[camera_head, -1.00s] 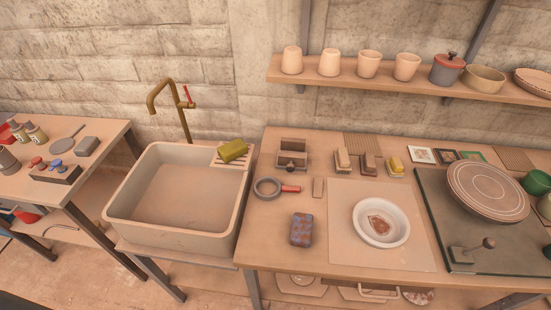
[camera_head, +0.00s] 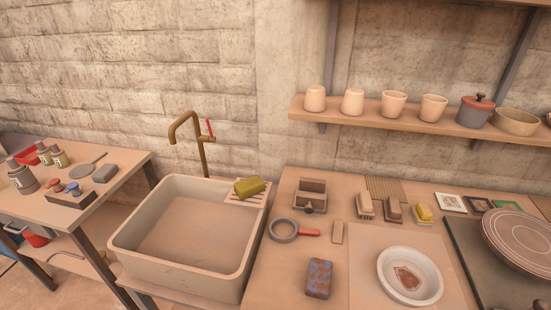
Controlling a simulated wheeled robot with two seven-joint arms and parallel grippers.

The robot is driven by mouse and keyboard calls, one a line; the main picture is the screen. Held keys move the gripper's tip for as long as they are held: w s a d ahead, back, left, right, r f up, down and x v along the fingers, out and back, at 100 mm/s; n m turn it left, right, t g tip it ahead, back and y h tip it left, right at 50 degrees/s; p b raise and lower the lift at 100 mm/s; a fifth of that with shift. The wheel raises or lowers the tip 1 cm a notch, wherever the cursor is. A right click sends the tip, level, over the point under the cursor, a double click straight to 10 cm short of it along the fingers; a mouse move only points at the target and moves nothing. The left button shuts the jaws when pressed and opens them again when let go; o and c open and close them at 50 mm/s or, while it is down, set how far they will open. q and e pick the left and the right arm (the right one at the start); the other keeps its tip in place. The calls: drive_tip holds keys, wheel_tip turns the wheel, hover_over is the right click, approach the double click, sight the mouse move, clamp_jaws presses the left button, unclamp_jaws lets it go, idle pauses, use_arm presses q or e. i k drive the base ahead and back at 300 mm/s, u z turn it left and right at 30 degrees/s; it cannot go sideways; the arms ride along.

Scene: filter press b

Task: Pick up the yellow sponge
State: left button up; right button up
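A yellow-green sponge (camera_head: 249,187) lies on the slatted ledge (camera_head: 246,201) at the back right corner of the sink (camera_head: 128,245). A smaller block with a bright yellow top (camera_head: 424,212) sits on the worktable to the right, beside two brush-like blocks; I cannot tell whether it is a sponge or a brush. Neither of my grippers shows in the head view.
A brass faucet (camera_head: 202,150) with a red handle rises behind the sink. A magnifier-like ring with a red handle (camera_head: 284,229), a blue-brown patterned block (camera_head: 318,278) and a white bowl (camera_head: 409,276) are on the worktable (camera_head: 262,281). The sink basin looks empty.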

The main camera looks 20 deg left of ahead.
sight(249, 187)
drive_tip(key=z, duration=1.1)
drive_tip(key=k, duration=1.3)
drive_tip(key=u, duration=0.7)
